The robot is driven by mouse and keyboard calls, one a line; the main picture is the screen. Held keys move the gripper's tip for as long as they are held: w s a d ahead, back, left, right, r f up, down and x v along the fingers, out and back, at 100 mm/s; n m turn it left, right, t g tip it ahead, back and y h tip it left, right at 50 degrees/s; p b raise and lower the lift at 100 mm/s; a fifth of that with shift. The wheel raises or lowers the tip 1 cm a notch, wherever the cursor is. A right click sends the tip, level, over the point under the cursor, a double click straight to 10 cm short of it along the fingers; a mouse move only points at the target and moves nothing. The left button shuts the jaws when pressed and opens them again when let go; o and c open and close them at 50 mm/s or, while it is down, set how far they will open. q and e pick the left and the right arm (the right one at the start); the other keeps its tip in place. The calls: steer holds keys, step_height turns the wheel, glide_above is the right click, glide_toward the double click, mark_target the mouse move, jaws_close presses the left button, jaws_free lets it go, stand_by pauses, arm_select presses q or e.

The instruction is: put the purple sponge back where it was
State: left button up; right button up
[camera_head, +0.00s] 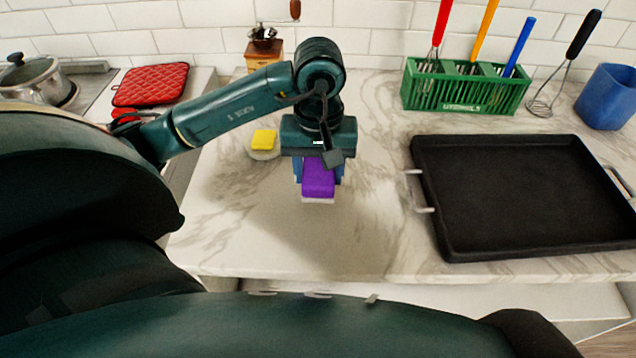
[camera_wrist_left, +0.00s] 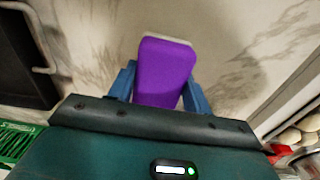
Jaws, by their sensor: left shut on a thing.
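The purple sponge (camera_head: 318,180) has a white layer on its underside. My left gripper (camera_head: 318,176) is shut on the purple sponge, with its blue fingers on either side of it. The sponge also shows between the fingers in the left wrist view (camera_wrist_left: 163,72). It appears held above the marble counter, but its exact height is hard to tell. A yellow sponge (camera_head: 264,139) rests on a small pale round dish (camera_head: 266,154) just left of the gripper. My right gripper is not in view.
A black tray (camera_head: 530,195) with metal handles lies on the right. A wooden grinder (camera_head: 263,50), red mitt (camera_head: 152,84) and pot (camera_head: 35,80) are at back left. Front-centre counter is clear.

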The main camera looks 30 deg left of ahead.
mark_target(319, 168)
arm_select(q)
steer(key=shift+f, duration=2.1)
steer(key=shift+f, duration=0.15)
steer(key=o, duration=0.9)
steer(key=shift+o, duration=0.2)
steer(key=shift+r+p, duration=0.35)
steer(key=shift+p, duration=0.05)
step_height(319, 168, up, 11)
steer(key=shift+r, duration=0.35)
